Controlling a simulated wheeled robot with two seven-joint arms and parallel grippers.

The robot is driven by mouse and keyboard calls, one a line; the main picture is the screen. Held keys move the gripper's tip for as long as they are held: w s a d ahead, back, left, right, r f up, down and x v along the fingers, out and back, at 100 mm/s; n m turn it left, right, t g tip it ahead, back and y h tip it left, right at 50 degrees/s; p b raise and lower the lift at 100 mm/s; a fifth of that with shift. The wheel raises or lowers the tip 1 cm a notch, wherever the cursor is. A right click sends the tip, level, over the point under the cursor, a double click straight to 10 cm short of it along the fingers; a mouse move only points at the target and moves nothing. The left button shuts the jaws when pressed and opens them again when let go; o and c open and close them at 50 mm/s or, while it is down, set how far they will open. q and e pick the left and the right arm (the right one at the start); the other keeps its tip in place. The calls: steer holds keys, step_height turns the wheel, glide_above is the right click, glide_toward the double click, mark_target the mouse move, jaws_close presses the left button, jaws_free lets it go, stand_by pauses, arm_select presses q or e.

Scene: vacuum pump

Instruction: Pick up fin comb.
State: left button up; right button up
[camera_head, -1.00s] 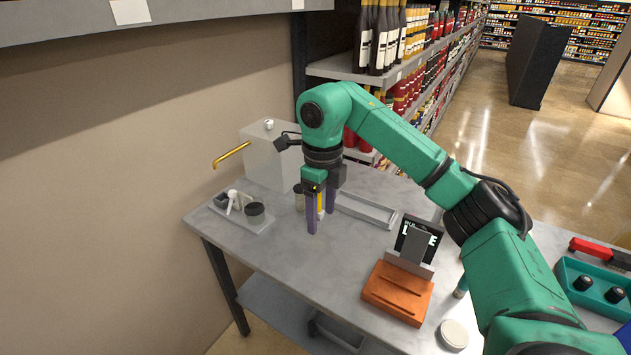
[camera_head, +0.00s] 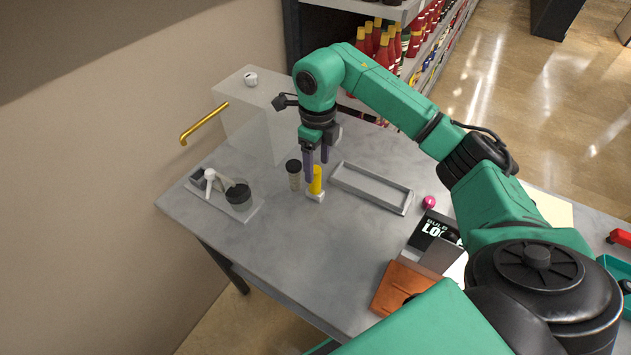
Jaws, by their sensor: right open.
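A yellow upright piece (camera_head: 316,181) stands on a small white block (camera_head: 315,196) on the grey table. It looks like the fin comb, but its finer shape is too small to tell. My right gripper (camera_head: 316,172) points down over it, with its purple fingers open. One finger is at the left of the yellow piece and the other is behind its top. I cannot tell whether they touch it. My left gripper is not in view.
A dark-lidded jar (camera_head: 294,178) stands close left of the yellow piece. An empty grey tray (camera_head: 372,187) lies to the right. A small tray (camera_head: 252,211) with a dark cup is at left. A pale box (camera_head: 250,125) stands behind. An orange block (camera_head: 393,290) is in front.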

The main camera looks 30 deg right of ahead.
mark_target(315, 178)
steer(key=f, duration=0.1)
steer(key=f+p, duration=0.1)
steer(key=f, duration=0.1)
steer(key=f+p, duration=0.1)
steer(key=shift+a+f, duration=0.2)
steer(key=shift+a, duration=0.1)
steer(key=shift+f, duration=0.4)
steer(key=c, duration=1)
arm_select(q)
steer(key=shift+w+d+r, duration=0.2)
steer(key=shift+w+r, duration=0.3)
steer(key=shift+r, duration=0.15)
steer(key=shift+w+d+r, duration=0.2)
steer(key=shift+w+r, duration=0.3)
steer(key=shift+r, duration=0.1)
arm_select(e)
jaws_close()
